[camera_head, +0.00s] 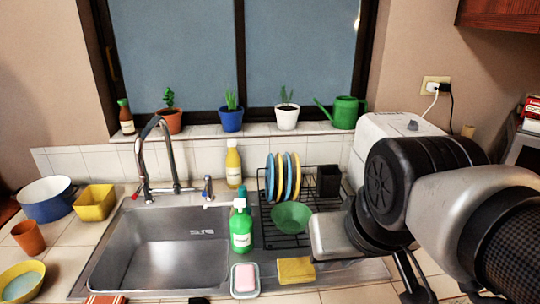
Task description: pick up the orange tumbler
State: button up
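The orange tumbler (28,237) stands upright on the tiled counter at the far left, between the yellow square bowl and the round yellow bowl. My arm reaches in from the right edge and is far across the sink from the tumbler. Dark, finger-like parts of my gripper (410,280) show low at the right and run toward the bottom edge. Their tips are not clear, so I cannot tell whether they are open or shut. Nothing held can be seen.
The steel sink (120,285) with its faucet (170,155) lies between my arm and the tumbler. A green soap bottle (241,230) and dish rack (317,205) stand right of the basin. A blue-and-white pot (47,208), yellow square bowl (95,205) and round yellow bowl (12,294) surround the tumbler.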

aim_at(28, 234)
jog(key=k+j+u, duration=0.1)
jog(key=u, duration=0.4)
jog(key=k+j+u, duration=0.1)
jog(key=j+u, duration=0.2)
jog(key=u, duration=0.2)
jog(key=j+u, duration=0.25)
jog(key=u, duration=0.25)
